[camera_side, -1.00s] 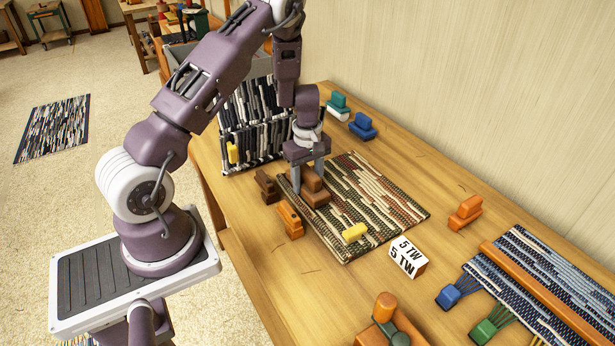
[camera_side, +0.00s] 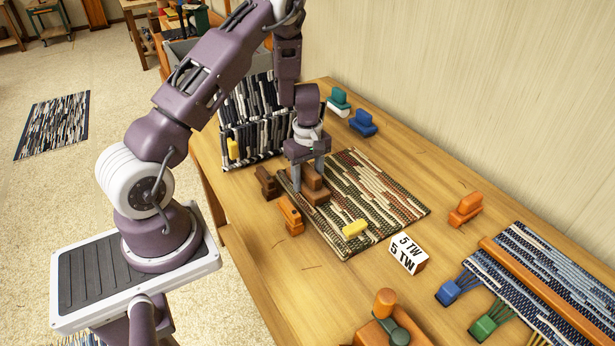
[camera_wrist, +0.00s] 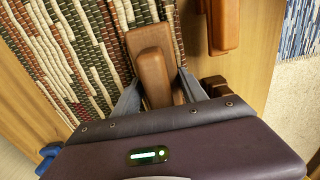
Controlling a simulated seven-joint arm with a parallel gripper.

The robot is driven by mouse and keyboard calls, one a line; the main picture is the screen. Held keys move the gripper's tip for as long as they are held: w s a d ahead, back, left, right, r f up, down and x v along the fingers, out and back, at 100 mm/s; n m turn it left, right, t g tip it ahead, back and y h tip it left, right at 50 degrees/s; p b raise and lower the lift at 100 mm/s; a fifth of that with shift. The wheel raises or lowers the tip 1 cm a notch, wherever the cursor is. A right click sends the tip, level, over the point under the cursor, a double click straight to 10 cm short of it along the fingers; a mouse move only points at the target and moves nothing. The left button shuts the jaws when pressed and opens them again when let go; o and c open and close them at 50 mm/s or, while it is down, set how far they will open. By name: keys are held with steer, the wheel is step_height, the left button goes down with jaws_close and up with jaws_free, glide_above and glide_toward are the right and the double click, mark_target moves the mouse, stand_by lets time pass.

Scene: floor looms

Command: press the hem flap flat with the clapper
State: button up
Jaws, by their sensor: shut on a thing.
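The clapper, a brown wooden block with a narrower grip on top (camera_side: 317,197), is between the fingers of my gripper (camera_side: 309,180), which is shut on it. It also shows in the wrist view (camera_wrist: 151,68), pointing away between the two grey fingers. The clapper is over the left end of the striped woven mat (camera_side: 375,200) on the table and looks to rest on it. The hem flap cannot be made out; the clapper and fingers cover part of that end.
A dark brown block (camera_side: 266,183) and an orange block (camera_side: 290,215) stand close left of the mat. A yellow block (camera_side: 355,228) lies on its front edge. A "5 TW" sign (camera_side: 408,254) stands to the right. Blue (camera_side: 363,124) and teal (camera_side: 338,102) blocks sit behind.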

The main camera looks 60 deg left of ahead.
mark_target(308, 167)
steer(key=shift+f, duration=0.3)
stand_by(0.6)
steer(key=shift+r, duration=3.55)
